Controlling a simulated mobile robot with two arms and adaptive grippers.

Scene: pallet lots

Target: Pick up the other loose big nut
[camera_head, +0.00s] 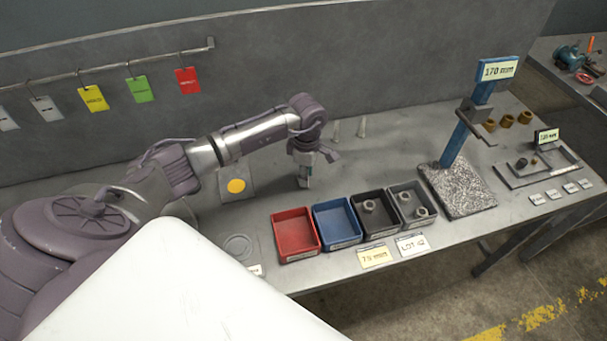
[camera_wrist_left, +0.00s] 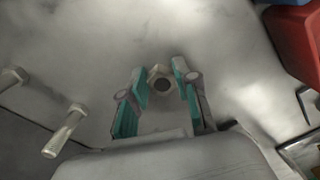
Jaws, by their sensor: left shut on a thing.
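My left gripper (camera_head: 304,183) points down at the grey bench, behind the red and blue bins. In the left wrist view its teal-padded fingers (camera_wrist_left: 160,92) are shut on a big nut (camera_wrist_left: 160,76), a metal hex nut with a dark hole, held between the fingertips. In the head view the nut is hidden or too small to make out. I cannot tell whether it still touches the bench. My right gripper is not in view.
A red bin (camera_head: 275,218), blue bin (camera_head: 318,207), black bin (camera_head: 356,200) and grey bin (camera_head: 392,190) stand in a row; the last two hold nuts. Two bolts (camera_wrist_left: 65,132) are beside the gripper. A blue post gauge (camera_head: 462,138) stands right.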

